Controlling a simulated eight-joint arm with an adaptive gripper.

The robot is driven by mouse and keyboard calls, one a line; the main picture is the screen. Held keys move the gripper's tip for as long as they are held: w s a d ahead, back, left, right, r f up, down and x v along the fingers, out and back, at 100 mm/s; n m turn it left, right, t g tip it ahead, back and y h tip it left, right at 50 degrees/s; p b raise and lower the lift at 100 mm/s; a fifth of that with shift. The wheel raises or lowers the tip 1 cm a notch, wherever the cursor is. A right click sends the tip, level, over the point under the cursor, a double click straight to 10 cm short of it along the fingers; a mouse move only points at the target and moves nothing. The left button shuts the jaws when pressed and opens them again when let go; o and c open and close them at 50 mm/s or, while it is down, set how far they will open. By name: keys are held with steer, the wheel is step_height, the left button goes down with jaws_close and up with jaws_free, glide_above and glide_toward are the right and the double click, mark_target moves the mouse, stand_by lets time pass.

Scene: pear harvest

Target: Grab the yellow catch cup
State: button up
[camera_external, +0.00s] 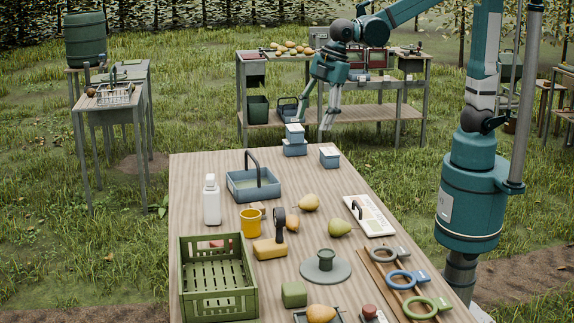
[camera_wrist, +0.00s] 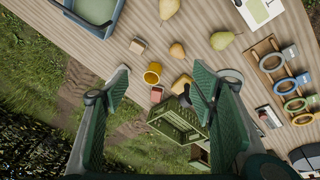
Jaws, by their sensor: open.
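The yellow catch cup (camera_external: 251,223) stands upright on the wooden table, right of the white bottle and behind the green crate. In the wrist view the cup (camera_wrist: 152,74) shows between my two fingers in the picture, beyond the fingertips and not touched. My gripper (camera_external: 314,125) hangs with its fingers pointing down near the table's far edge, well apart from the cup. Its fingers are spread and empty, with both green finger pads showing in the wrist view (camera_wrist: 161,78).
Near the cup are a white bottle (camera_external: 211,200), a blue tray with a handle (camera_external: 240,193), a yellow handled tool (camera_external: 270,248), pears (camera_external: 340,228) and a green crate (camera_external: 217,300). Small boxes (camera_external: 330,157) stand at the far edge. Coloured rings (camera_external: 400,280) lie at the right.

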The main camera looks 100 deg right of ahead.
steer(key=w+a+f+n+g, duration=0.2)
steer(key=w+a+f+n, duration=0.2)
steer(key=w+f, duration=0.8)
steer(key=n+g, duration=0.2)
steer(key=n, duration=0.2)
glide_above(251, 222)
steer(key=d, duration=0.3)
step_height(251, 222, down, 13)
steer(key=shift+s+d+r, duration=0.1)
steer(key=shift+s+r, duration=0.1)
steer(key=shift+f, duration=1.25)
steer(key=shift+f, duration=0.1)
steer(key=shift+d+f+b, duration=0.15)
steer(key=shift+f+b, duration=0.25)
steer(key=shift+f, duration=2.1)
steer(key=shift+c, duration=0.2)
